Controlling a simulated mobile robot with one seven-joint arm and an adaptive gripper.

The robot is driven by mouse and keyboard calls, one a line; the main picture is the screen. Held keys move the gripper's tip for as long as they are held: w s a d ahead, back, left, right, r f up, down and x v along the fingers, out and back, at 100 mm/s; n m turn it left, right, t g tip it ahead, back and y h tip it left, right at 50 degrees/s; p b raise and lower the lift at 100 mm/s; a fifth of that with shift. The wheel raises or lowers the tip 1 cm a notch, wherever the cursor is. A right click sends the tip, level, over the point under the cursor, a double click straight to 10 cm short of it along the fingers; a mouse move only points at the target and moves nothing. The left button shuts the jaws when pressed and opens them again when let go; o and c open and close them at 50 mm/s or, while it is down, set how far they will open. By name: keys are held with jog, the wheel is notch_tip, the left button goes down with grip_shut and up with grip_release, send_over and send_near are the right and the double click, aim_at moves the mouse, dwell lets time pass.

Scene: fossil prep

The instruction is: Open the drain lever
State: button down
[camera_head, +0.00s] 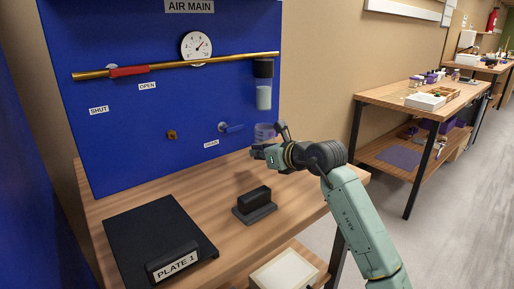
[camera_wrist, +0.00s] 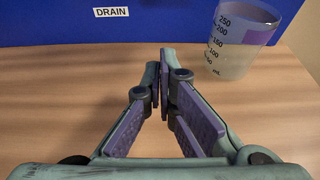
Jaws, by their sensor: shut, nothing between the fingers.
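The drain lever (camera_head: 234,128) is a small blue handle on a grey pivot, low on the blue panel. It points right, about level, above the DRAIN label (camera_head: 211,144). The label also shows in the wrist view (camera_wrist: 112,12), but the lever is not in that view. My gripper (camera_head: 257,151) is in front of the panel, below and to the right of the lever, apart from it. In the wrist view its purple-padded fingers (camera_wrist: 165,58) are together and empty, over the wooden bench.
A clear measuring beaker (camera_wrist: 240,42) stands right of my fingers, below the filter bowl (camera_head: 263,85). A red handle (camera_head: 128,71) sits on the brass pipe (camera_head: 220,61). A black block (camera_head: 254,205) and black plate (camera_head: 150,235) lie on the bench (camera_head: 210,215).

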aim_at(242, 160)
jog(key=p+x, duration=0.2)
jog(key=x, duration=0.5)
jog(key=shift+w+a, duration=0.2)
jog(key=shift+a, duration=0.05)
notch_tip(242, 160, up, 3)
jog(key=shift+d+f+p, duration=0.1)
jog(key=shift+p, duration=0.45)
jog(key=shift+r, duration=0.55)
